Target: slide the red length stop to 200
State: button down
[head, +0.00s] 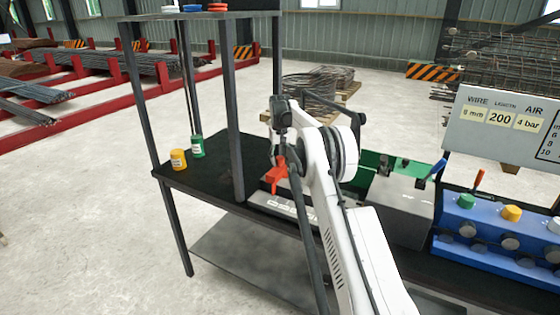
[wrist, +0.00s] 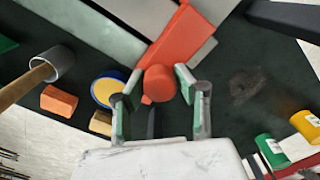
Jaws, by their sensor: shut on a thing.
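The red length stop (head: 277,175) stands on the pale rail or plate (head: 283,206) on the dark bench, beneath the end of my arm in the head view. In the wrist view the stop (wrist: 178,38) is an orange-red slanted piece with a round knob (wrist: 160,84). My gripper (wrist: 159,92) is shut on the knob, with one finger at each side. The scale marks on the rail are too small to read, so the stop's setting cannot be told. A sign (head: 501,118) shows wire 8 mm, length 200 and air 4 bar.
A yellow can (head: 178,160) and a green can (head: 197,146) stand at the bench's left. A dark post (head: 233,110) rises nearby. A blue unit with knobs (head: 490,235) is at the right. The wrist view shows a mallet (wrist: 50,64), an orange block (wrist: 59,100) and a blue-yellow roll (wrist: 107,88).

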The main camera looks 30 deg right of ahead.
jog(key=s+d+b, duration=0.4)
jog(key=s+d, duration=0.3)
jog(key=s, duration=0.3)
jog(key=c, duration=1.3)
grip_release()
jog(key=shift+w, duration=0.1)
notch_tip(320, 180, up, 12)
jog(key=shift+r, duration=0.1)
